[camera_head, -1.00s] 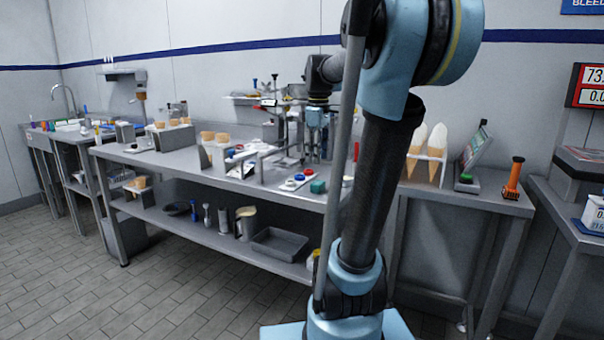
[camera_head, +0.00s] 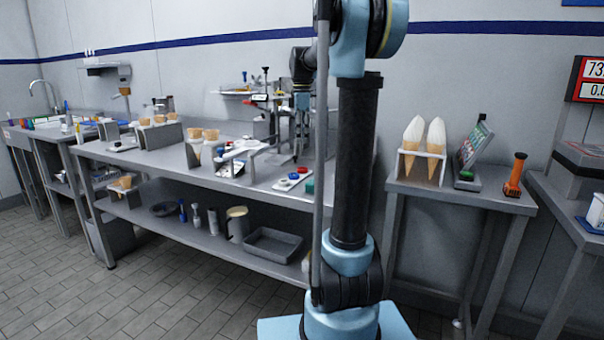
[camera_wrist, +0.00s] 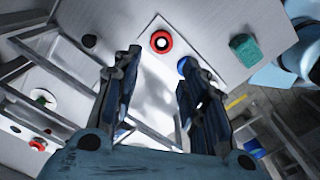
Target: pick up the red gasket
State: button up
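The red gasket (camera_wrist: 161,42) is a ring with a pale centre, lying flat on a light plate in the wrist view. It shows small in the head view (camera_head: 302,170). My gripper (camera_wrist: 160,64) is open and empty, with two dark fingers spread below the gasket in the picture. It appears above the bench in the head view (camera_head: 297,152). A blue gasket (camera_wrist: 183,66) lies beside the red one, partly hidden by the right finger. I cannot tell the exact height of the fingertips above the plate.
A green block (camera_wrist: 244,48) sits right of the plate. In the head view, cone holders (camera_head: 193,153) stand left on the bench (camera_head: 245,187); a grey tray (camera_head: 272,244) is on the lower shelf. Two white-topped cones (camera_head: 435,137) stand on the right-hand table.

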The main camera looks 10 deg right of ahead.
aim_at(302, 170)
notch_tip(302, 170, down, 12)
jog(key=shift+a+r, duration=0.1)
dwell(0.5)
jog(key=c, duration=0.5)
